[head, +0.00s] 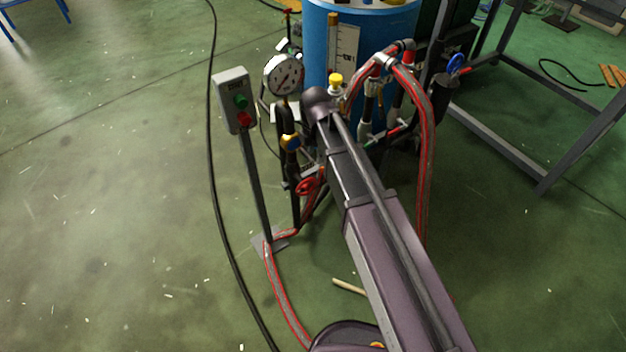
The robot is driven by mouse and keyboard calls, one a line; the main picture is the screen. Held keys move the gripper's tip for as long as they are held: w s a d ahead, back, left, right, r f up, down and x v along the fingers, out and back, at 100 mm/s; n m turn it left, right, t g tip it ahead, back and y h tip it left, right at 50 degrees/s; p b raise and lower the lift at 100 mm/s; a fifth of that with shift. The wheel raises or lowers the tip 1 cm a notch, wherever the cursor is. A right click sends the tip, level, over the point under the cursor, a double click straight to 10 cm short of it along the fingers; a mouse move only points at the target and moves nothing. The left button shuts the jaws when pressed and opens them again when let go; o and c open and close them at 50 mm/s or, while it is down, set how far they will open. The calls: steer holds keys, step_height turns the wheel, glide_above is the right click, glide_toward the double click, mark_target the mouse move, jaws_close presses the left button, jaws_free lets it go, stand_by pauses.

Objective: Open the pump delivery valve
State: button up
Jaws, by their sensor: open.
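I cannot tell for certain which valve is the pump delivery valve. A red handwheel (308,186) sits low on the pipework, just left of my arm. A blue valve handwheel (455,63) stands at the right, near the metal frame. My arm reaches up from the lower right to a dark rounded joint in front of the pipework. My gripper cannot be made out; the arm and the pipework hide whatever is behind that joint.
A pressure gauge (283,76) and a control box (234,100) with green and red buttons on a post stand left of the arm. A blue tank (318,40) is behind. Red-striped hoses (427,150) and a black cable (211,150) cross the area. A metal frame (500,140) stands right.

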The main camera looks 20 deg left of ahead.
mark_target(312, 178)
steer(key=shift+s+a+n, duration=0.1)
steer(key=shift+a+n, duration=0.2)
steer(key=shift+a, duration=0.15)
steer(key=shift+f, duration=0.15)
step_height(312, 178, down, 14)
steer(key=b, duration=1.3)
steer(key=shift+r+b, duration=0.25)
steer(key=shift+b, duration=0.15)
jaws_close()
steer(key=shift+d, duration=0.35)
steer(key=shift+a, duration=0.25)
